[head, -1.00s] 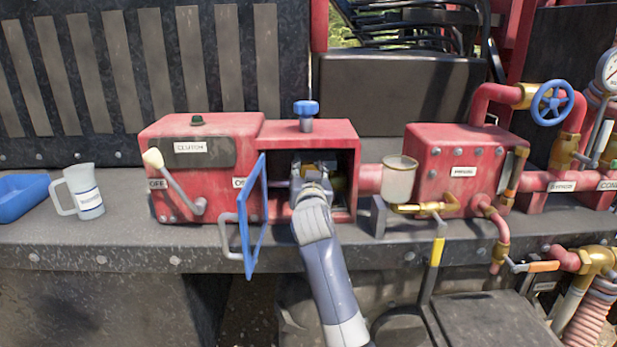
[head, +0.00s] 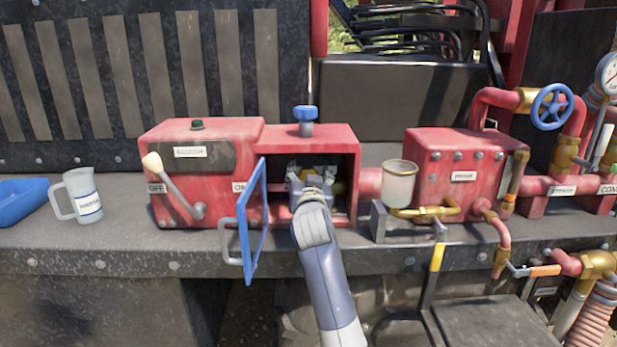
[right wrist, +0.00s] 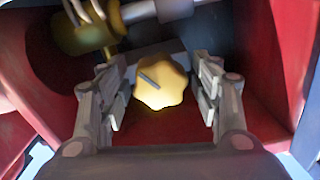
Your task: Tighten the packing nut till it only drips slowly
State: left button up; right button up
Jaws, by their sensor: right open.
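A yellow lobed knob or nut (right wrist: 160,86) with a dark mark sits inside the open red box (head: 335,137). I cannot tell for sure that it is the packing nut. My right gripper (head: 311,176) reaches into the box from the front. In the right wrist view its open fingers (right wrist: 162,92) stand on either side of the yellow knob, with gaps on both sides. A brass fitting (right wrist: 80,35) on a grey shaft (right wrist: 158,10) lies beyond, at upper left. In the head view my gripper hides most of the box's inside. No drip can be seen.
A blue-framed door (head: 256,222) stands open at the box's left. A blue handle (head: 306,113) tops the box. A clear cup (head: 398,184) and brass valve are at right. A lever (head: 178,183), a white jug (head: 78,195) and a blue tray (head: 20,200) are at left.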

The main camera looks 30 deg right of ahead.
jog(key=shift+s, duration=0.1)
jog(key=v, duration=1.2)
jog(key=shift+f, duration=0.1)
